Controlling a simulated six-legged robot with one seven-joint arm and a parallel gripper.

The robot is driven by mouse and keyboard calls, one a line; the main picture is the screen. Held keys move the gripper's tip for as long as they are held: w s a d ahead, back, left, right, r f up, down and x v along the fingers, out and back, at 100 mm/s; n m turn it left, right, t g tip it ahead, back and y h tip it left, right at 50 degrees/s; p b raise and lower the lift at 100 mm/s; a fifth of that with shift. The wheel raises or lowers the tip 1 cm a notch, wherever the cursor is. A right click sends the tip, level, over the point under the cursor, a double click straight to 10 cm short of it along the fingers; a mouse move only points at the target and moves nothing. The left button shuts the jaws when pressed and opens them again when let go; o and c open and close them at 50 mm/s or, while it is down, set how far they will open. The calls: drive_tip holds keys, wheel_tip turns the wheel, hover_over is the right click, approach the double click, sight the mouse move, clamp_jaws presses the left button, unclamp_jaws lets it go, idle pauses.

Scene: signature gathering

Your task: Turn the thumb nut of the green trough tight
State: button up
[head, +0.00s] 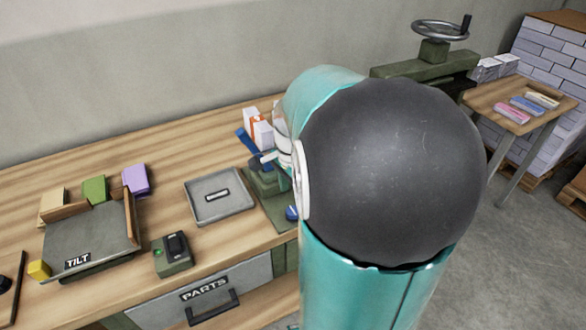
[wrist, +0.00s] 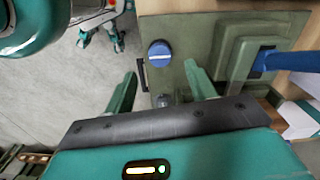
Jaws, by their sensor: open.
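The green trough (head: 268,180) is a green block on a flat green base at the bench's right part, partly hidden by my arm in the head view. In the wrist view its green base (wrist: 185,75) lies below my gripper. A round blue knob with a white stripe (wrist: 159,53), likely the thumb nut, sits on this base; it also shows beside my arm in the head view (head: 292,213). My gripper (wrist: 161,70) is open, with its teal fingers apart on either side of the knob in the picture. Nothing is held. I cannot tell whether the fingertips reach the knob's height.
A blue lever (wrist: 285,62) rises at the trough's right in the wrist view. A grey tray (head: 220,207) lies left of the trough. A switch box (head: 173,254) and a TILT stand (head: 92,240) are further left. A small black handle (wrist: 142,76) is near the knob.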

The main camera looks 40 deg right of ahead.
wheel_tip(320, 180, up, 8)
drive_tip(key=shift+r, duration=0.2)
idle(0.5)
drive_tip(key=s+a+r+n+t, duration=0.1)
drive_tip(key=s+a+n+t, duration=0.1)
drive_tip(key=a+n, duration=0.7)
drive_tip(key=s+a+n+t, duration=0.3)
drive_tip(key=a+n, duration=0.7)
drive_tip(key=a, duration=0.4)
drive_tip(key=shift+s+r+t, duration=0.15)
drive_tip(key=shift+r+t, duration=0.15)
drive_tip(key=shift+r, duration=0.05)
